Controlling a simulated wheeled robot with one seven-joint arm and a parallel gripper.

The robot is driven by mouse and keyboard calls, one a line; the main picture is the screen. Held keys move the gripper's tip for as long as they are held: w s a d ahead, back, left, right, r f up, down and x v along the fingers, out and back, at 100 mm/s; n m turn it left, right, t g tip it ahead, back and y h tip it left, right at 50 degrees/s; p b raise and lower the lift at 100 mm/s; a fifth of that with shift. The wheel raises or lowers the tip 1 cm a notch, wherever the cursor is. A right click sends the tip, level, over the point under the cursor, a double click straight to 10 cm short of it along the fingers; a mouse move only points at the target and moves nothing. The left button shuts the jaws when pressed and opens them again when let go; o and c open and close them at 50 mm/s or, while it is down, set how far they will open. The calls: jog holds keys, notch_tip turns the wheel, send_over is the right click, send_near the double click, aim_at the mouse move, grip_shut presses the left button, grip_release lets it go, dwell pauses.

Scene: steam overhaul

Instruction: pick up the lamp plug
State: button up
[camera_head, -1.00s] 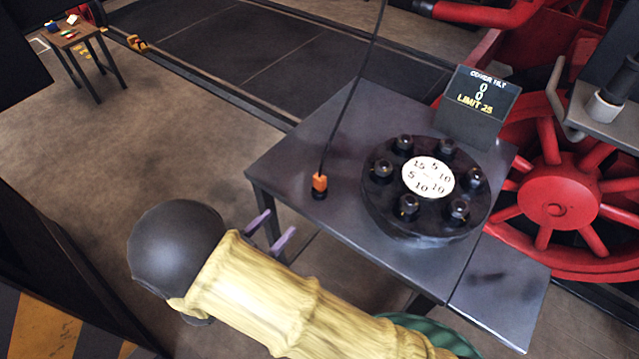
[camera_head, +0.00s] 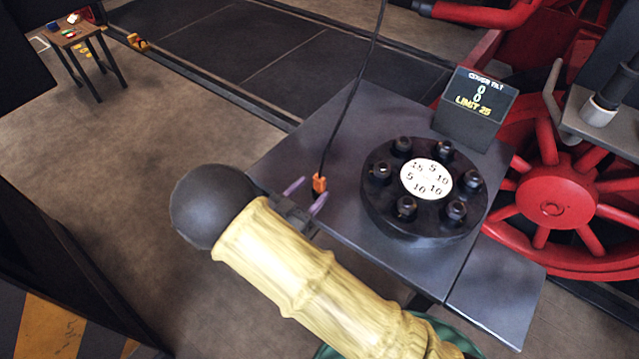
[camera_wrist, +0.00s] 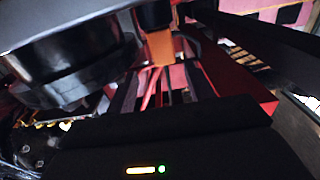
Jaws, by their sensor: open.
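The lamp plug (camera_head: 320,184) is a small orange and black piece on the end of a black cable (camera_head: 350,105). It stands near the left edge of the grey table (camera_head: 300,145). My gripper (camera_head: 306,194) is open, with its two purple fingers reaching toward the plug, one on each side of it in the picture. Whether they touch it I cannot tell. In the wrist view an orange block, likely the plug (camera_wrist: 160,48), shows at upper middle; the fingertips are not clear there.
A round black cover (camera_head: 425,225) with several black knobs and a numbered white disc sits right of the plug. A sign (camera_head: 478,100) reading "LIMIT 25" stands behind it. A red spoked wheel (camera_head: 550,200) is at the right. Clear floor (camera_head: 150,130) lies left.

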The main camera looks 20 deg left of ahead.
aim_at(317, 183)
jog(key=shift+w, duration=0.1)
jog(key=x, duration=0.3)
jog(key=p+x, duration=0.1)
jog(key=x, duration=0.1)
jog(key=shift+w+a+f, duration=0.15)
jog(key=shift+a+f, duration=0.1)
jog(key=shift+f, duration=0.1)
grip_shut()
